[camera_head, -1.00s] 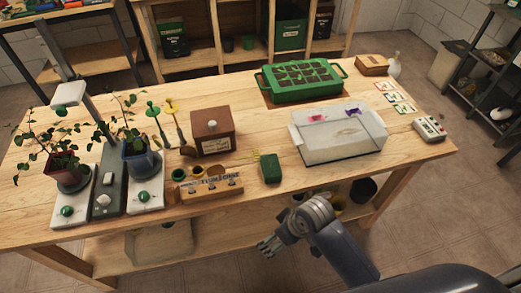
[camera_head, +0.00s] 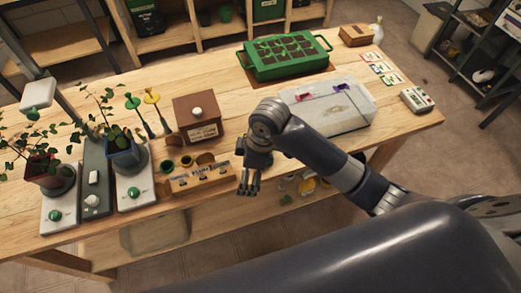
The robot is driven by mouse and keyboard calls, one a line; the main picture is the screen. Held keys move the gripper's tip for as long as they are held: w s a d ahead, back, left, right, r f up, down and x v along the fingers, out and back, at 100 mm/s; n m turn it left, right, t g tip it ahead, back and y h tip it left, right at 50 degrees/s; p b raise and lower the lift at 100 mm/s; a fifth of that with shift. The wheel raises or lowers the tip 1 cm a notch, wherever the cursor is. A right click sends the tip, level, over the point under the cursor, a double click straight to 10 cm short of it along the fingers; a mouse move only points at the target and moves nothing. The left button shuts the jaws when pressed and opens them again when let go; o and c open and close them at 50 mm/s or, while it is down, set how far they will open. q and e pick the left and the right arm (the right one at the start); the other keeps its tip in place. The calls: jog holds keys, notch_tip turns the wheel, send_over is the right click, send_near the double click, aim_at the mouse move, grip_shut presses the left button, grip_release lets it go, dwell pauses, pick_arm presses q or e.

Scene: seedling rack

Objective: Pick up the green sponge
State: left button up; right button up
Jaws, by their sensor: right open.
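The green sponge is not visible now; the spot on the bench where it lay earlier, right of the wooden label block (camera_head: 198,180), is covered by my right wrist and gripper. My right gripper (camera_head: 248,187) is open, with its fingers pointing down at the front edge of the wooden bench (camera_head: 215,216). Whether the fingers touch the sponge cannot be told from this view. My left gripper is not in view.
A brown wooden box (camera_head: 197,119) stands behind the label block. A clear bin (camera_head: 335,112) is partly behind my right arm. A green seedling tray (camera_head: 287,59) is at the back. Potted plants (camera_head: 125,151) on scales stand at the left.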

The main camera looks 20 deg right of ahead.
jog(key=w+d+r+n+g+h, duration=0.1)
jog(key=w+d+r+n+h, duration=0.1)
jog(key=w+d+r+n, duration=0.35)
jog(key=shift+m, duration=0.95)
jog(key=f, duration=0.1)
jog(key=w+f, duration=0.1)
jog(key=w+d+f, duration=0.1)
jog(key=f, duration=0.1)
jog(key=shift+p, duration=0.4)
notch_tip(320, 180, down, 6)
jog(key=shift+w+r+p, duration=0.15)
jog(key=shift+r+p, duration=0.05)
jog(key=shift+p, duration=0.45)
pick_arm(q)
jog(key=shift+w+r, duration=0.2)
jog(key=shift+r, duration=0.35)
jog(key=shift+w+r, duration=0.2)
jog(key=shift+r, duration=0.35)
pick_arm(e)
jog(key=shift+c, duration=0.3)
jog(key=c, duration=0.7)
